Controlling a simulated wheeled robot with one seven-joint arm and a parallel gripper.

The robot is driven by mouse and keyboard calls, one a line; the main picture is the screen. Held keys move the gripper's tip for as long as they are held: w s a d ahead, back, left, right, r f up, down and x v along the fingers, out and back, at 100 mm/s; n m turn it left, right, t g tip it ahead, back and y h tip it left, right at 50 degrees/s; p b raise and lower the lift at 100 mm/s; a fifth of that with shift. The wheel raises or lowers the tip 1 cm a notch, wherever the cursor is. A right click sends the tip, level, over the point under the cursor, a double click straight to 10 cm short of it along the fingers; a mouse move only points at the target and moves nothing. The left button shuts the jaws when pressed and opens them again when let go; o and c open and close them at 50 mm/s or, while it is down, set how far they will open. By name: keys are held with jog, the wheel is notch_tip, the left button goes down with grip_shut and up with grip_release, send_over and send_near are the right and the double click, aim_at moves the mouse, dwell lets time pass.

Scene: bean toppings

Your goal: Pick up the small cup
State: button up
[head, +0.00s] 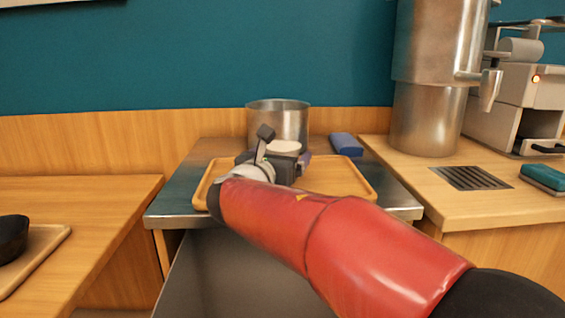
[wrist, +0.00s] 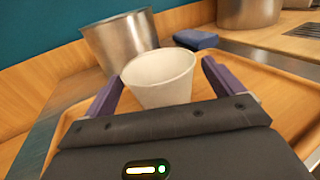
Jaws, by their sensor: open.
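The small cup is white and tapered. In the wrist view the small cup (wrist: 160,78) stands upright between the two purple fingers of my gripper (wrist: 158,92). The fingers are open, with a gap visible on each side of the cup. In the head view only the pale top of the cup (head: 284,147) shows above my gripper (head: 280,160), which hides the rest. The cup is over the wooden tray (head: 345,183); its base is hidden by the gripper body in the wrist view.
A steel pot (head: 278,118) stands behind the cup. A blue block (head: 346,144) lies at the back right of the steel counter (head: 185,195). A tall steel cylinder (head: 425,115) and a machine (head: 518,100) stand on the right counter. The tray's right side is clear.

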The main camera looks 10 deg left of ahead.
jog(key=shift+w+d, duration=0.15)
jog(key=shift+w, duration=0.5)
jog(key=shift+c, duration=0.4)
jog(key=c, duration=1)
jog(key=shift+c, duration=0.2)
jog(key=shift+r, duration=0.1)
notch_tip(320, 180, up, 20)
jog(key=p, duration=0.2)
jog(key=shift+s, duration=0.15)
